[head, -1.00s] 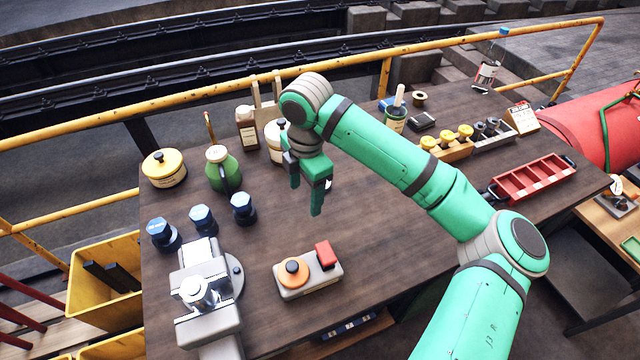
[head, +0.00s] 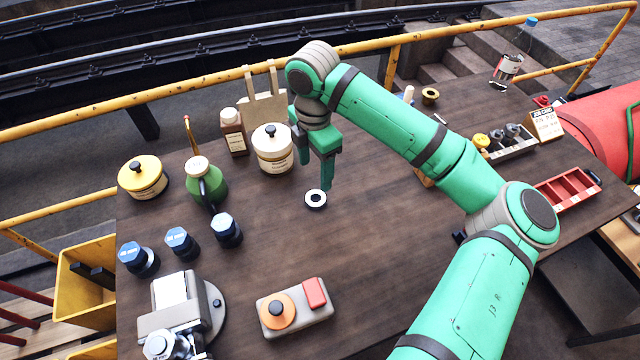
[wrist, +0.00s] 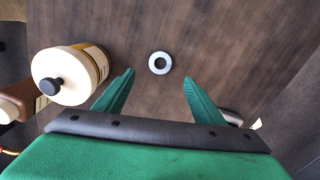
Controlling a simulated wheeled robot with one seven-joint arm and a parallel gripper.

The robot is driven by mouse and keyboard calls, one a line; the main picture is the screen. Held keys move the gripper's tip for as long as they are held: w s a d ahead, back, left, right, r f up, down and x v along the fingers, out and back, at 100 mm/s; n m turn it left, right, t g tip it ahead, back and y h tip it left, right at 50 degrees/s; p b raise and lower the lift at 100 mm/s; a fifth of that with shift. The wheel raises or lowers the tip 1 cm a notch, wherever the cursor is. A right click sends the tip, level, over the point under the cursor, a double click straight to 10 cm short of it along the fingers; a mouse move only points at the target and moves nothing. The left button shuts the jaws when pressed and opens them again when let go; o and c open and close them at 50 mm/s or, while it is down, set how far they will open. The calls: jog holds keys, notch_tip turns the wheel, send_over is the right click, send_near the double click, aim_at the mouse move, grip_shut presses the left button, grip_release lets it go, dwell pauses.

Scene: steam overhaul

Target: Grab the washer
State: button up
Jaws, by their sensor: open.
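The washer (head: 316,199) is a small pale ring with a dark hole, lying flat on the dark wooden bench. In the wrist view the washer (wrist: 160,63) lies ahead of the fingertips, roughly centred between them. My gripper (head: 318,178) is green, open and empty, pointing down above the bench close to the washer. In the wrist view the two fingers of my gripper (wrist: 158,75) stand apart with bare wood between them. The height of the fingertips over the bench is hard to tell.
A cream pot with a black knob (head: 273,148) stands close left of my gripper, also in the wrist view (wrist: 70,75). A green oil can (head: 206,183), several blue-capped bolts (head: 180,243) and a button box (head: 294,307) stand farther off. Bench around the washer is bare.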

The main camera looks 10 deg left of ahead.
send_near(316, 201)
jog(key=shift+s+f, duration=0.15)
jog(key=shift+f, duration=3)
jog(key=c, duration=1.3)
jog(key=shift+r, duration=0.1)
